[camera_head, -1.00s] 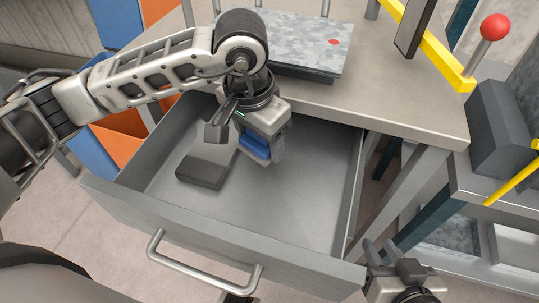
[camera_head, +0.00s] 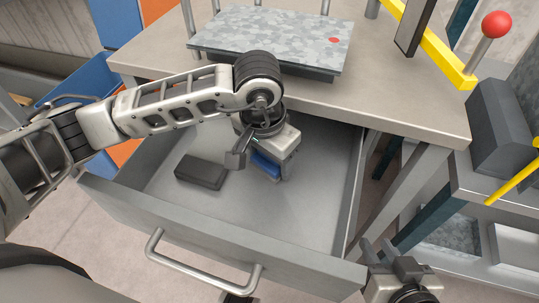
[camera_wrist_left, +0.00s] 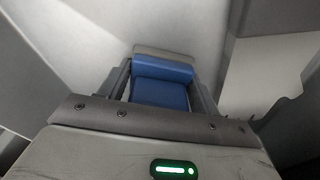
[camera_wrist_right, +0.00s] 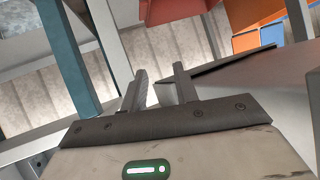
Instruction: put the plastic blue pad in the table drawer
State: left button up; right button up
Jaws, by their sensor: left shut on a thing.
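The plastic blue pad (camera_head: 266,165) is inside the open table drawer (camera_head: 190,228), held between the fingers of my left gripper (camera_head: 268,172). In the left wrist view the blue pad (camera_wrist_left: 160,84) sits between both fingers, with a pale part at its far end. Whether it touches the drawer floor I cannot tell. My right gripper (camera_head: 380,252) is low, outside the drawer's front right corner. In the right wrist view its two fingers (camera_wrist_right: 158,88) stand apart with nothing between them.
A dark grey block (camera_head: 201,171) lies in the drawer, left of my left gripper. The drawer's right floor is clear. The tabletop (camera_head: 400,112) overhangs the drawer's back, with a speckled plate (camera_head: 270,38) on it. A handle (camera_head: 205,262) is on the drawer front.

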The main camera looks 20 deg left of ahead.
aim_at(264, 165)
pick_arm(q)
jog(key=o, duration=1)
jog(key=shift+c, duration=0.2)
pick_arm(e)
jog(key=shift+w+f, duration=0.1)
jog(key=shift+f, duration=0.05)
pick_arm(q)
jog(key=shift+r+p, duration=0.25)
jog(key=shift+p, duration=0.05)
notch_tip(264, 165, up, 12)
jog(key=s, duration=0.1)
jog(key=shift+s+a+f+p, duration=0.15)
jog(key=shift+a+p, duration=0.15)
pick_arm(e)
jog(key=shift+d+r+t, duration=0.15)
jog(key=shift+r, duration=0.5)
jog(key=shift+d+r+t, duration=0.15)
jog(key=shift+r, duration=0.45)
pick_arm(q)
jog(key=shift+s, duration=0.1)
pick_arm(e)
jog(key=shift+s, duration=0.25)
